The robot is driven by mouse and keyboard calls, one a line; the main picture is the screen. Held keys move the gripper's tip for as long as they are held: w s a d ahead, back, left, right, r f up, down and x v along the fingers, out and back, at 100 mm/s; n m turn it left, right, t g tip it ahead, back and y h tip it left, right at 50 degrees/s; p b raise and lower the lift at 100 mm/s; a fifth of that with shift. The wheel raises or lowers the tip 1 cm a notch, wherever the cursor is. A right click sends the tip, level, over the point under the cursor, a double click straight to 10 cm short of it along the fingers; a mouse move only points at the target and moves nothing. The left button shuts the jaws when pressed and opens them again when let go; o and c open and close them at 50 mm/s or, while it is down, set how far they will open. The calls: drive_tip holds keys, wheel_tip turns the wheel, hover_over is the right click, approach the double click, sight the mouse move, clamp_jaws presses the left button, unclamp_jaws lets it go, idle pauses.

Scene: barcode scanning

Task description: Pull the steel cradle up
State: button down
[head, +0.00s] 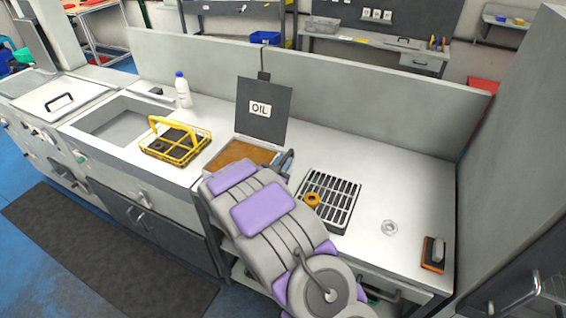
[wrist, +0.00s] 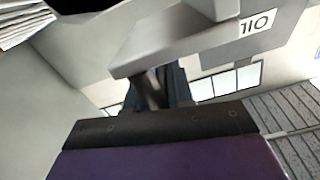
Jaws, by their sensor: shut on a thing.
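The oil bath (head: 240,153) has brown oil in it, and its dark lid (head: 262,108) marked OIL stands open behind it. My gripper (head: 286,160) is at the bath's right edge, mostly hidden behind my arm in the head view. In the wrist view, my gripper (wrist: 160,90) is shut on a grey metal part, which appears to be the steel cradle (wrist: 180,48). The cradle's lower part is hidden, and I cannot tell how deep it sits. The OIL label (wrist: 262,22) shows upside down in the wrist view.
A yellow wire basket (head: 172,147) stands by the sink (head: 112,122), with a white bottle (head: 183,90) behind. The counter's right part is mostly clear.

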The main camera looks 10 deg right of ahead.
drive_tip(key=shift+w+a+r, duration=0.1)
drive_tip(key=shift+a, duration=0.05)
wheel_tip(320, 180, up, 6)
drive_tip(key=p, duration=0.4)
drive_tip(key=shift+r, duration=0.25)
drive_tip(key=shift+w, duration=0.1)
drive_tip(key=c, duration=1.4)
unclamp_jaws()
drive_tip(key=o, duration=0.3)
drive_tip(key=shift+a+f, duration=0.1)
drive_tip(key=shift+a, duration=0.15)
drive_tip(key=shift+f, duration=0.1)
drive_tip(key=p+v, duration=0.1)
drive_tip(key=v, duration=1.6)
drive_tip(key=shift+s+a, duration=0.15)
drive_tip(key=shift+s, duration=0.05)
